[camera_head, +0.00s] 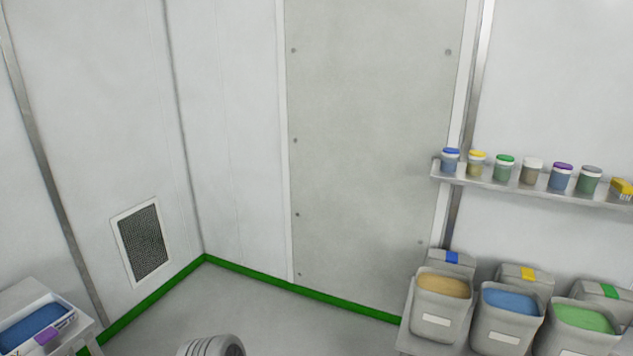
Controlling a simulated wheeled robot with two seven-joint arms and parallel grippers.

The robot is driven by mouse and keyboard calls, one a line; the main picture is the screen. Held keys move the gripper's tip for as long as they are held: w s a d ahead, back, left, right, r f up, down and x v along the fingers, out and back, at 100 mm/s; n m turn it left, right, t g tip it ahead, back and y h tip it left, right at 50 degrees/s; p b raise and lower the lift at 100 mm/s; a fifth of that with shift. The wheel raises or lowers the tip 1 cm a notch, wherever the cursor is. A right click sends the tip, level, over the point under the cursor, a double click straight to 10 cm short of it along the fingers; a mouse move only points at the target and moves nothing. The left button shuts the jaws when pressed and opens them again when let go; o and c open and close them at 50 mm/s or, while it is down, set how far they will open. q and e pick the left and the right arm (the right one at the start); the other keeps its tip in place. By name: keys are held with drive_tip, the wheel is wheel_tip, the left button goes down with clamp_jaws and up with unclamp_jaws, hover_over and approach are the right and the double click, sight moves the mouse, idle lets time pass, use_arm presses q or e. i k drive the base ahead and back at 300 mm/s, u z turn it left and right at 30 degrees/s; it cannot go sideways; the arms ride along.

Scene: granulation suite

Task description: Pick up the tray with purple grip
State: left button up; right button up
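In the head view, a white tray (60,307) holding blue material sits on a white table at the lower left, cut off by the left picture edge. A purple grip (46,336) is on its near right side. Neither of my grippers shows in this view. A rounded light grey part at the bottom centre is cut off by the picture edge.
Open bins of tan (437,318), blue (503,330) and green (577,340) material stand at the lower right. A wall shelf (520,188) above holds several lidded jars. A wall vent (143,243) is at the left. Grey floor (280,310) in the middle is clear.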

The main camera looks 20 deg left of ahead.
sight(38, 323)
drive_tip(key=u, duration=0.65)
drive_tip(key=i, duration=1.6)
drive_tip(key=u, duration=1.2)
